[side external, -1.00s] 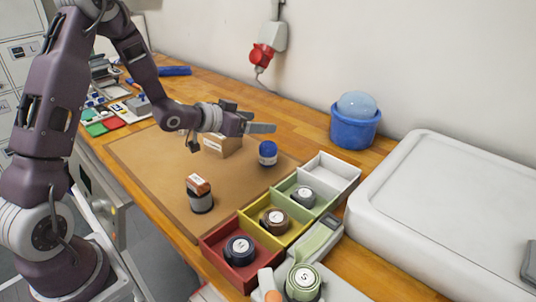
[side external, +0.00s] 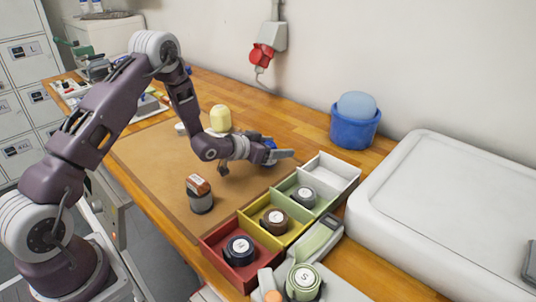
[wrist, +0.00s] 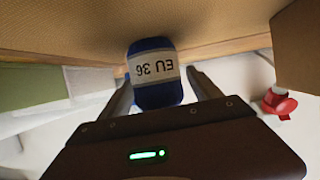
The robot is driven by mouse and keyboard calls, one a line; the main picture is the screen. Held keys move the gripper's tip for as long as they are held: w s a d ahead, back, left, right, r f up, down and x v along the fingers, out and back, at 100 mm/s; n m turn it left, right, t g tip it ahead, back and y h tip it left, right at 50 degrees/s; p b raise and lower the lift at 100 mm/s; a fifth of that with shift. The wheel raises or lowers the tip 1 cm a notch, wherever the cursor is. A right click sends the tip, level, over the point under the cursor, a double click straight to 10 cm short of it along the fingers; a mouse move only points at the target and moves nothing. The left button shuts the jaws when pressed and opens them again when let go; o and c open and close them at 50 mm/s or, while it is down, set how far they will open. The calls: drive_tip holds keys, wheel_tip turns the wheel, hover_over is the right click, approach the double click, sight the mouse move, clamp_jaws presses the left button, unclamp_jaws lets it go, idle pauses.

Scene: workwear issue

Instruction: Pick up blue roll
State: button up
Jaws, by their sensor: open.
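The blue roll (wrist: 155,92) has a white band whose "EU 36" label reads upside down in the wrist view. It stands between the two spread fingers of my gripper, and I cannot tell whether either finger touches it. In the side view my open gripper (side external: 283,154) is low over the brown mat (side external: 150,160). It hides most of the blue roll (side external: 268,145), with only some blue showing behind the fingers.
A dark roll with an orange-brown one on top (side external: 199,194) stands on the mat. A pale yellow roll (side external: 220,118) is behind my wrist. A divided tray (side external: 240,219) with several rolls is at the front right. A blue bucket (side external: 355,128) stands by the wall.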

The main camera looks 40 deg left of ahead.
drive_tip(key=shift+r, duration=0.1)
drive_tip(key=c, duration=1.4)
